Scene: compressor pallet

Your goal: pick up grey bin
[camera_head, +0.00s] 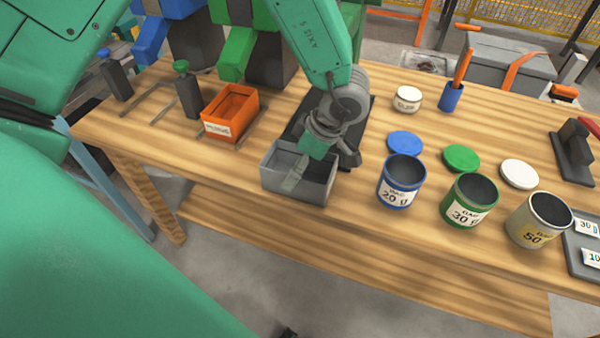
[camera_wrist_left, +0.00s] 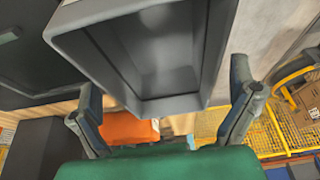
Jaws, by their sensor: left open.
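The grey bin (camera_head: 300,184) is an open, empty-looking box near the front edge of the wooden table. My left gripper (camera_head: 318,165) is over the bin, with one finger reaching down at its opening. In the left wrist view the grey bin (camera_wrist_left: 150,97) is close, its open inside facing the camera. The fingers of my left gripper (camera_wrist_left: 164,85) are spread apart, one on each side of the bin's near end in that view. I cannot tell whether they touch it. My right gripper is not in view.
An orange bin (camera_head: 230,112) stands left of the grey bin. A blue can (camera_head: 402,182), a green can (camera_head: 469,201) and a silver can (camera_head: 538,220) stand to the right, with lids behind them. A dark mat (camera_head: 358,112) lies behind the gripper.

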